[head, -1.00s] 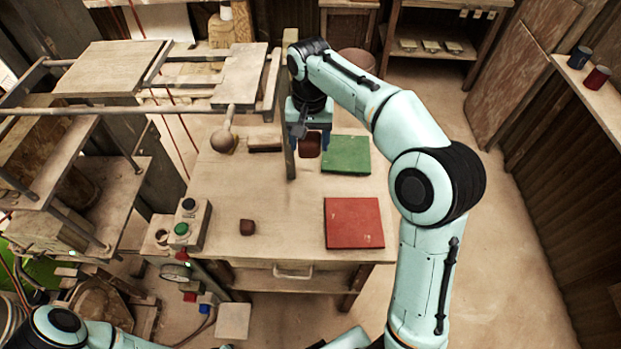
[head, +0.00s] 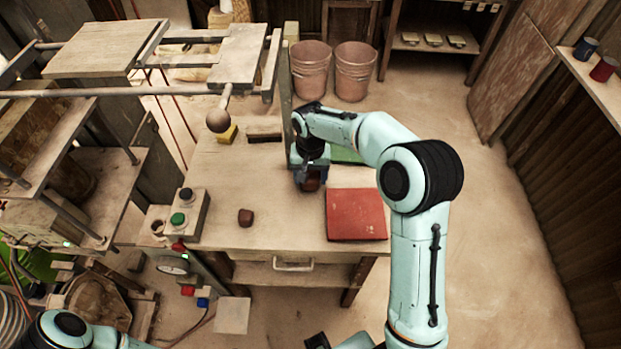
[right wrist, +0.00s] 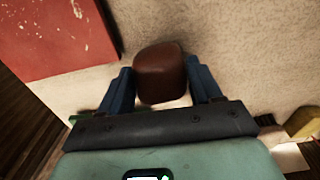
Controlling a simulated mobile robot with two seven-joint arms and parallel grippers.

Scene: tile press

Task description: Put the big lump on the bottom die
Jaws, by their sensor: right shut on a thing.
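The big lump, a dark red-brown rounded block (right wrist: 160,72), sits between the two blue fingers of my right gripper (right wrist: 160,88) in the right wrist view. The gripper is shut on it. In the head view this lump (head: 311,183) is partly hidden under my right gripper (head: 308,176), over the table between the green and red squares. A smaller brown lump (head: 245,217) lies on the table to the left. The press (head: 104,73) stands at the left; I cannot make out its bottom die for certain. My left gripper is out of view.
A red square (head: 356,215) lies at the table's right front. A green square (head: 346,155) is mostly hidden behind my right arm. An upright post (head: 287,95) stands close to that gripper. A button box (head: 187,214) and a yellow block (head: 228,134) are at the left.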

